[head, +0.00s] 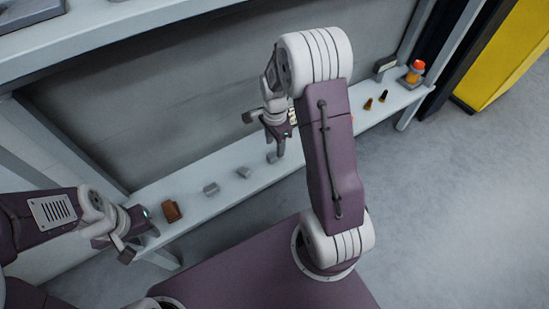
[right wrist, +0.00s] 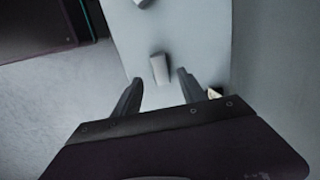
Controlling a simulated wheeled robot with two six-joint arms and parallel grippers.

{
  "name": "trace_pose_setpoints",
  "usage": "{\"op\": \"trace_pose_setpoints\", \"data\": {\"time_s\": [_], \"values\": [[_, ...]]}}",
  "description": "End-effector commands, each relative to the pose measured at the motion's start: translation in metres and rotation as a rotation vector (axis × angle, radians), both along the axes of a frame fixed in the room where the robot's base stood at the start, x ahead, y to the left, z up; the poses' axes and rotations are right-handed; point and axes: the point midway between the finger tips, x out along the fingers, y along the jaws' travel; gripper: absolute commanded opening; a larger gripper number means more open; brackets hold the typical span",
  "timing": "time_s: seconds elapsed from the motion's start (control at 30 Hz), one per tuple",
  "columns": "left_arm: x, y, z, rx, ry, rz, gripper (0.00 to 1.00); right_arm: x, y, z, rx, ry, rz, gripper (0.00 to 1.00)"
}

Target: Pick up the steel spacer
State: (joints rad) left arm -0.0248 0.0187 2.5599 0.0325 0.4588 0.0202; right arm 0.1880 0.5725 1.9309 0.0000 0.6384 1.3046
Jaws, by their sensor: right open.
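Two small grey metal-looking blocks lie on the shelf in the head view: a nearer-right one (head: 244,171) and one further left (head: 211,188). Either could be the steel spacer; I cannot tell which. My right gripper (head: 260,138) is open and empty, above the shelf just right of these blocks. In the right wrist view, its fingers (right wrist: 159,90) stand apart with one grey block (right wrist: 159,68) just beyond and between the tips. The other block (right wrist: 143,3) is cut off at the top edge. My left gripper (head: 141,244) is open and empty at the shelf's left end.
A brown part (head: 171,211) sits on the shelf (head: 222,160) near my left gripper. An orange-capped bottle (head: 415,72), a grey item (head: 385,65) and small dark pieces (head: 368,103) stand at the right end. A grey wall rises behind the shelf.

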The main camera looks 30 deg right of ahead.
Motion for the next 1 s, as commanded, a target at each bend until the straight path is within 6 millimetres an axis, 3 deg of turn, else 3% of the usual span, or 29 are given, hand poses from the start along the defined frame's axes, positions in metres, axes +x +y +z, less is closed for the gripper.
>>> {"op": "trace_pose_setpoints", "data": {"time_s": [0.03, 0.2, 0.43, 0.6, 1.0], "values": [[0.0, 0.0, -0.017, 0.0, 0.0, 0.0, 0.38, 0.0, 0.0, -0.017, 0.0, 0.0, 0.0, 0.49], [0.0, 0.0, -0.044, 0.0, 0.001, 0.0, 0.38, 0.0, 0.001, -0.046, 0.0, 0.001, 0.0, 0.49], [0.0, 0.0, -0.04, 0.0, 0.0, 0.0, 0.38, 0.001, 0.001, -0.043, 0.0, -0.001, 0.0, 0.49], [0.0, 0.0, -0.04, 0.0, 0.0, 0.0, 0.38, 0.001, 0.001, -0.043, 0.0, 0.0, 0.0, 0.02], [0.0, 0.0, -0.037, 0.0, 0.0, 0.0, 0.38, 0.001, 0.001, -0.04, 0.0, -0.001, 0.0, 0.0]]}}
